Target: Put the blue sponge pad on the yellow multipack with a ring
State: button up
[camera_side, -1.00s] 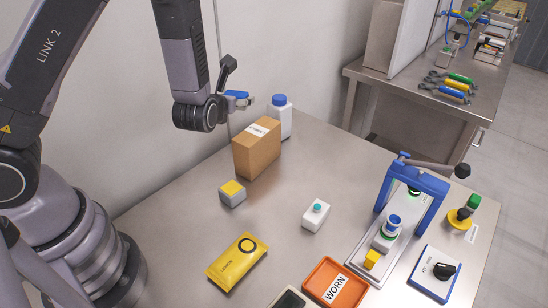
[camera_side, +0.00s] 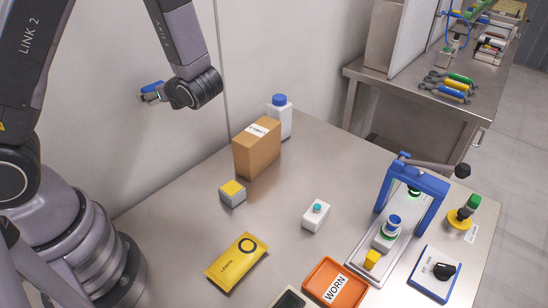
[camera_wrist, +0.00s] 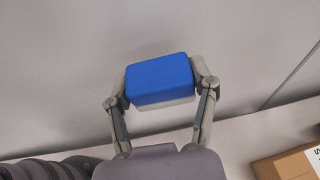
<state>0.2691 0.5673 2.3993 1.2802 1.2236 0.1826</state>
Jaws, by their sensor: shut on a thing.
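My gripper (camera_wrist: 160,84) is shut on the blue sponge pad (camera_wrist: 158,78), which has a pale layer under its blue face. The pad sits between both fingers in the wrist view, in front of the wall. In the side view the pad (camera_side: 152,88) is a small blue shape at my gripper (camera_side: 150,93), high above the table's back left. The yellow multipack (camera_side: 236,265) lies flat at the front of the table, with a dark ring (camera_side: 247,246) marked on its upper right part. My gripper is well apart from it.
A cardboard box (camera_side: 256,150) and a white bottle with blue cap (camera_side: 280,122) stand at the back. A grey block with yellow top (camera_side: 232,196), white dispenser (camera_side: 315,216), orange WORN tray (camera_side: 313,279) and blue clamp fixture (camera_side: 425,190) stand on the table.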

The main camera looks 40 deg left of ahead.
jog(key=s+d+f+n+g+h, duration=0.1)
jog(key=s+d+n+g+h, duration=0.1)
jog(key=s+n+g, duration=0.35)
jog(key=s+d+f+n+g+h, duration=0.1)
jog(key=s+d+n+g+h, duration=0.15)
jog(key=s+n+g, duration=0.35)
jog(key=s+d+n+g+h, duration=0.3)
jog(key=s+d+n+h, duration=0.25)
jog(key=d+h, duration=0.25)
notch_tip(320, 180, up, 4)
jog(key=n+t+h, duration=0.9)
jog(key=n+h, duration=0.5)
jog(key=n, duration=0.1)
send_over(236, 256)
jog(key=shift+g, duration=0.35)
notch_tip(236, 256, down, 25)
jog(key=shift+r, duration=0.1)
